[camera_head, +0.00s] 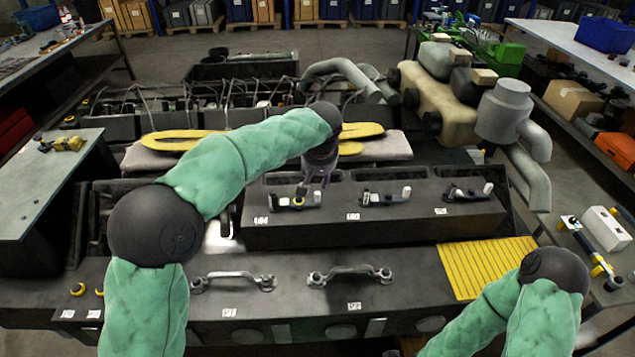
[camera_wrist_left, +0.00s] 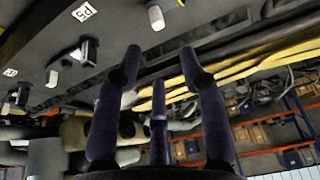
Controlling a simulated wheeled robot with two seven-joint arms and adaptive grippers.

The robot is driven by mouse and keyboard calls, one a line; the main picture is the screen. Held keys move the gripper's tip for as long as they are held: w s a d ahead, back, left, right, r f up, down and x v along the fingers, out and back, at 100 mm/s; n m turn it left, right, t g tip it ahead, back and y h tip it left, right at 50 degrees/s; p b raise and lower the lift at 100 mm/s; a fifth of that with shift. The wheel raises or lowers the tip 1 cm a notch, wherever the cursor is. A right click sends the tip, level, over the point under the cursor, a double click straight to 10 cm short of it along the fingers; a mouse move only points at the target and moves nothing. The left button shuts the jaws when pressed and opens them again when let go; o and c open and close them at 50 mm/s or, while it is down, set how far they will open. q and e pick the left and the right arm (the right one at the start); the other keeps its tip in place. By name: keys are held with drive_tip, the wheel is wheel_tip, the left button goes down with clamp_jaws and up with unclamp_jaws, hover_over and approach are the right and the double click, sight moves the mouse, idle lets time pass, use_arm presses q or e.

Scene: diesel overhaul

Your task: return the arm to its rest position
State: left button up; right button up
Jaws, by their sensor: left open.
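My left arm reaches in from the lower left in a green sleeve and bends over the engine block. My left gripper (camera_head: 308,184) hangs fingers down above the raised dark block (camera_head: 370,225), close to the leftmost small fitting (camera_head: 297,201); I cannot tell if it touches it. In the left wrist view the gripper's fingers (camera_wrist_left: 161,62) are spread, with nothing between them. Small fittings with pale ends (camera_wrist_left: 85,48) and a white label show past the fingers. My right arm shows only as a green sleeve and dark joint at the lower right; its gripper is out of view.
Two further fittings (camera_head: 385,197) (camera_head: 468,192) stand along the block. Yellow strips (camera_head: 362,130) lie on a pale pad behind. Two metal handles (camera_head: 350,274) sit on the front ledge. A yellow grooved plate (camera_head: 487,266) lies right. Grey pipes (camera_head: 541,177) rise at back right.

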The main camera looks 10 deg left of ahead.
use_arm(q)
drive_tip(key=shift+v, duration=0.8)
